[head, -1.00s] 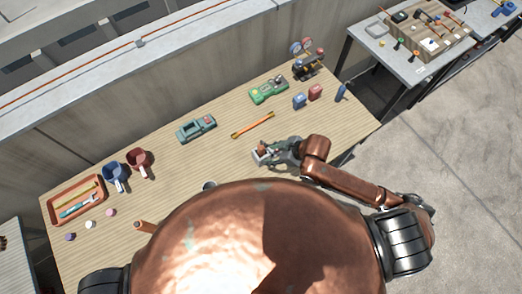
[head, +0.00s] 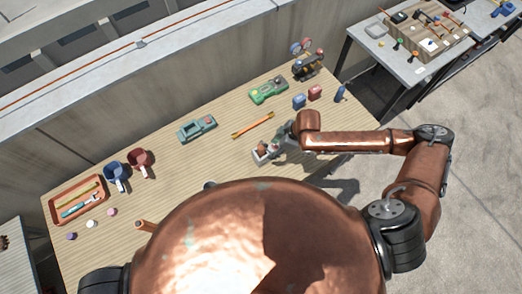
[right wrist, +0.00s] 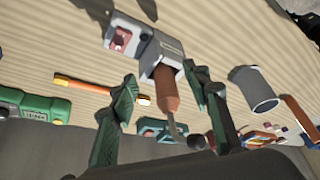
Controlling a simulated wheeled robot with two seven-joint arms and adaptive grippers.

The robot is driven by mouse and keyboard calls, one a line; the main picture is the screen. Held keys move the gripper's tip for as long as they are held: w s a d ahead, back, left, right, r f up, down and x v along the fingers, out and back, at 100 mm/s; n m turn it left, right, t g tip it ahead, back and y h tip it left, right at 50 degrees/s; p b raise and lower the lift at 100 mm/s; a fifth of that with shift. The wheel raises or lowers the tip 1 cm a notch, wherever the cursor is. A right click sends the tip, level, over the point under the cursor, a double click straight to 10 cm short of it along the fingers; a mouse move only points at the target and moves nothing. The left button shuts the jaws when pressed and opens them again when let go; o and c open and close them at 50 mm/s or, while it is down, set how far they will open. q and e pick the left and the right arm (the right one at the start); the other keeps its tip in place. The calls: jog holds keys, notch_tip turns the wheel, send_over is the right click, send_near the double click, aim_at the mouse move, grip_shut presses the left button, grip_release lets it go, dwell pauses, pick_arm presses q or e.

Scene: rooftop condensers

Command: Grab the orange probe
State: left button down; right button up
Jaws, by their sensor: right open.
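The orange probe (right wrist: 166,92) has a dull orange handle and a bent metal tip. Its upper end sits in a grey holder (right wrist: 142,40). In the head view the grey holder (head: 264,153) stands on the wooden table, right of its middle, with the probe mostly hidden. My right gripper (right wrist: 160,76) is open, with one finger on each side of the probe's handle; I see gaps, and contact cannot be made out. In the head view my right gripper (head: 283,141) is at the holder, partly hidden by its own arm. My left gripper is not in view.
An orange bar (head: 253,125) with yellow ends lies beyond the holder. A grey cup (right wrist: 254,90) is near the gripper.

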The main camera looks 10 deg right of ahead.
aim_at(261, 148)
jog(key=a, duration=0.1)
jog(key=w+a, duration=0.1)
jog(key=a, duration=0.1)
jog(key=w+a, duration=0.1)
jog(key=shift+a+p, duration=0.25)
jog(key=shift+p, duration=0.05)
jog(key=shift+x, duration=1.2)
jog(key=shift+s+d+f, duration=0.1)
jog(key=shift+d+f, duration=0.05)
jog(key=shift+f, duration=0.2)
grip_shut()
